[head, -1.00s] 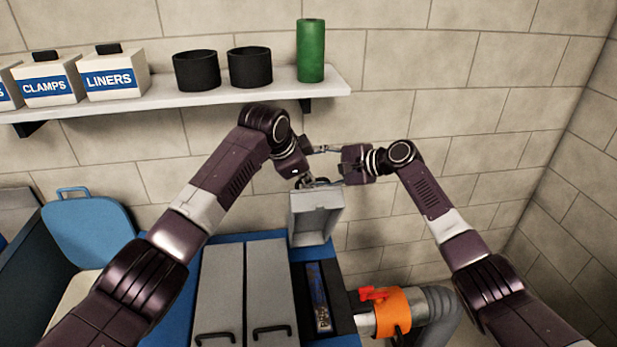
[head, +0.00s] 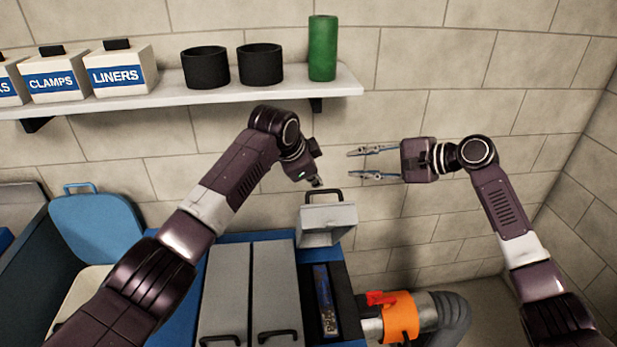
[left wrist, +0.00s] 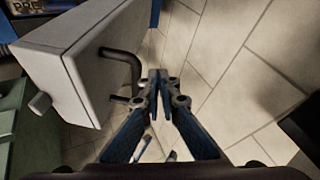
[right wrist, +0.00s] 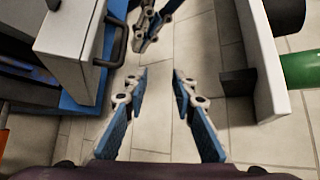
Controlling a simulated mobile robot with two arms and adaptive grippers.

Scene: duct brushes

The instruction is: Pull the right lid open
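The right lid (head: 328,222) is a grey panel standing raised at the back of the blue unit, with its hollow underside facing me. Its black handle (head: 324,195) is at the far top edge. The handle also shows in the left wrist view (left wrist: 122,66) and in the right wrist view (right wrist: 117,45). My left gripper (left wrist: 158,80) is shut and empty, its fingertips close beside the handle but apart from it. My right gripper (head: 350,164) is open and empty, to the right of the handle. Below the lid, a dark open compartment (head: 342,300) holds a labelled blue item (head: 324,300).
Two grey lids (head: 223,290) (head: 273,285) lie closed to the left. A shelf (head: 180,106) above carries boxes, two black cups (head: 205,67) and a green roll (head: 322,48). An orange collar with a duct (head: 400,317) is at the lower right. The wall lies close behind.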

